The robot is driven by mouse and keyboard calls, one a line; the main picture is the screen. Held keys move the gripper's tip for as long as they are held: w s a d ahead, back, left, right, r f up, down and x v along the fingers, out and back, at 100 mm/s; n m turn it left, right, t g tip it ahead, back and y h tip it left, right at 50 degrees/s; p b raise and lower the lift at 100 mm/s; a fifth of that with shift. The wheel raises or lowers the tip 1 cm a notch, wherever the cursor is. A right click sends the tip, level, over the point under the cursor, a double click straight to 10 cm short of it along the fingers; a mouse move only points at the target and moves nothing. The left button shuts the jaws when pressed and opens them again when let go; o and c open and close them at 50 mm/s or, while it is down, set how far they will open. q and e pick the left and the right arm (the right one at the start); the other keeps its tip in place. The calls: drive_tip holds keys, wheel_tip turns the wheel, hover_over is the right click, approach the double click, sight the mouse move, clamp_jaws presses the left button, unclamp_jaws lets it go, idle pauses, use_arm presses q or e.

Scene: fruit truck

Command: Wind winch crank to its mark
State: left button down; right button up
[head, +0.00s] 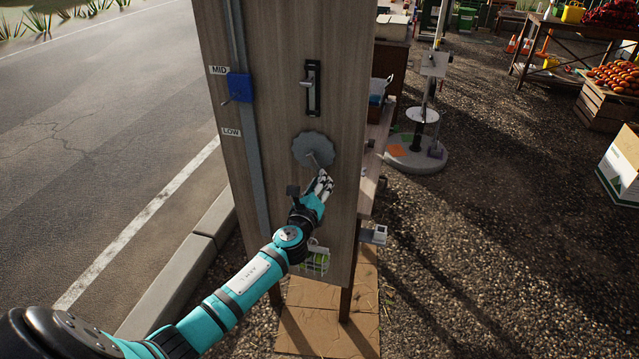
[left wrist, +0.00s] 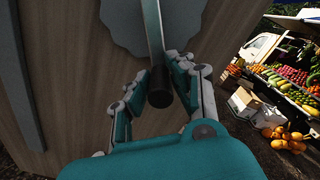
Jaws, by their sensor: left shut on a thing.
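The winch is a grey scalloped disc (head: 313,150) on the wooden panel; part of it also shows at the top of the left wrist view (left wrist: 120,22). A metal crank arm (left wrist: 153,35) runs down from the disc to a dark round handle (left wrist: 160,92). My left gripper (head: 322,185) is at the lower end of the crank, just below the disc. In the left wrist view its fingers (left wrist: 163,85) sit on both sides of the handle and are shut on it. I cannot make out the mark. My right gripper is not in view.
A wire basket (head: 315,262) hangs below the gripper. A round-based stand (head: 416,150) and fruit crates (head: 606,106) are at right.

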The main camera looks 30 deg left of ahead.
use_arm(q)
drive_tip(key=c, duration=1.2)
unclamp_jaws()
drive_tip(key=shift+o, duration=0.2)
drive_tip(key=shift+s, duration=0.25)
drive_tip(key=v, duration=1.1)
drive_tip(key=shift+s, duration=0.25)
